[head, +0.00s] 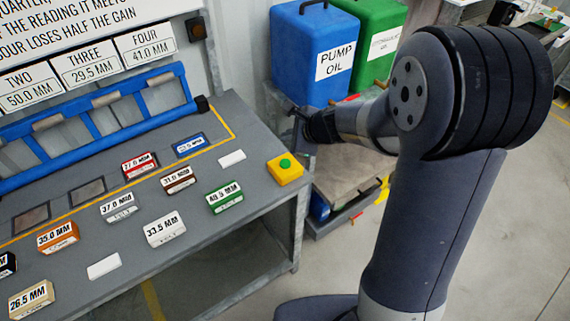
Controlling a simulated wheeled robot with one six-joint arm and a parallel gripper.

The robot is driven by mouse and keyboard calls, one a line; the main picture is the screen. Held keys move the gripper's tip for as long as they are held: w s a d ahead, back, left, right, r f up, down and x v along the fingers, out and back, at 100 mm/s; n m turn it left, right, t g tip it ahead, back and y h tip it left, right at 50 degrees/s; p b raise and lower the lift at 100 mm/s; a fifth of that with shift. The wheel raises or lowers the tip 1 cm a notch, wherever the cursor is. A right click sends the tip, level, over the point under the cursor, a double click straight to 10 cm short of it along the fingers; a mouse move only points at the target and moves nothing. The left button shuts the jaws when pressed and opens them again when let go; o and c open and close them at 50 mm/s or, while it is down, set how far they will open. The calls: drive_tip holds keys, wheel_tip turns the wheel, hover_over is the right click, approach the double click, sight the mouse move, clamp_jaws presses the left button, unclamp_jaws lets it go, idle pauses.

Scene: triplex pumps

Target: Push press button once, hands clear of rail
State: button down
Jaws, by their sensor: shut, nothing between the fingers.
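The press button is a green round button (285,163) on a yellow box (285,172) at the right end of the grey bench. The blue rail (105,101) runs along the back of the bench, with several open bays. My gripper (298,118) is small and dark in the head view, beyond the bench's right edge and in front of the blue oil container. It is shut and holds nothing. It appears above and to the right of the yellow box, apart from the button and well to the right of the rail. Its fingertips are hard to make out.
Several labelled blocks, such as a green one (225,198) and a white one (165,229), stand on the bench (246,227). A blue pump oil container (305,45) and a green container (373,32) stand behind. Open floor (505,225) lies at right.

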sight(289, 164)
wheel_tip(289, 164, down, 7)
drive_tip(key=b, duration=0.5)
drive_tip(key=shift+b, duration=0.4)
drive_tip(key=shift+f, duration=0.15)
idle(1.3)
drive_tip(key=shift+f+b, duration=0.3)
drive_tip(key=shift+b, duration=0.15)
